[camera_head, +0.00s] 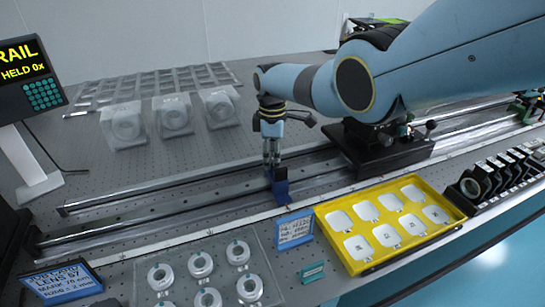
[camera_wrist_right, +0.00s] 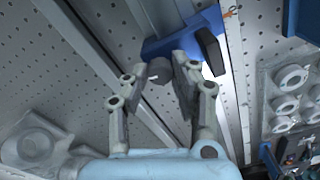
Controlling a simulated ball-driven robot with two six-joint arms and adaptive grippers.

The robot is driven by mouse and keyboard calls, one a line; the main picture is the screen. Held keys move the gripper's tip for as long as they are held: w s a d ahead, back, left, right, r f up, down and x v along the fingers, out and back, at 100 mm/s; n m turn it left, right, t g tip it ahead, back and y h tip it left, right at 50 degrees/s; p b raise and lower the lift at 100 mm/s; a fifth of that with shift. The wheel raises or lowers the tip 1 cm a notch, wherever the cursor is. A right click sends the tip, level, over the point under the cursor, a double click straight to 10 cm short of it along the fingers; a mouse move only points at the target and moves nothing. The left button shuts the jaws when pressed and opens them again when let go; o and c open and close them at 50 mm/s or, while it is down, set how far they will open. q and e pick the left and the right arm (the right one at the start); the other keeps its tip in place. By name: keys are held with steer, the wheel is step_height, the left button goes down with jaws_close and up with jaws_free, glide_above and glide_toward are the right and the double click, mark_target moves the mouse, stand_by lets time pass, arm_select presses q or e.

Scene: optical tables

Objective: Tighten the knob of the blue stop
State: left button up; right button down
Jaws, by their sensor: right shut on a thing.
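The blue stop (camera_head: 281,190) sits on the front rail (camera_head: 215,205) in the middle of the head view. It also shows at the top of the right wrist view (camera_wrist_right: 172,45), with a dark block on its right side. My right gripper (camera_head: 271,162) comes down onto the stop from above. In the wrist view its two fingers (camera_wrist_right: 160,70) are shut on the grey round knob (camera_wrist_right: 157,72), one finger on either side. The fingers hide part of the knob. My left gripper is not in view.
A dark carriage (camera_head: 375,150) stands on the rails to the right. A yellow tray (camera_head: 330,235) with several white pieces lies in front, beside a blue label (camera_head: 294,230). Several ring-shaped mounts (camera_head: 201,264) stand at front left. The rails left of the stop are clear.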

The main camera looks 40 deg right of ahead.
mark_target(272, 160)
steer(key=shift+n, duration=1.2)
steer(key=c, duration=1.1)
jaws_free()
steer(key=shift+r, duration=0.1)
steer(key=shift+w+r, duration=0.1)
steer(key=shift+r, duration=0.55)
step_height(272, 160, up, 10)
steer(key=shift+r, duration=0.25)
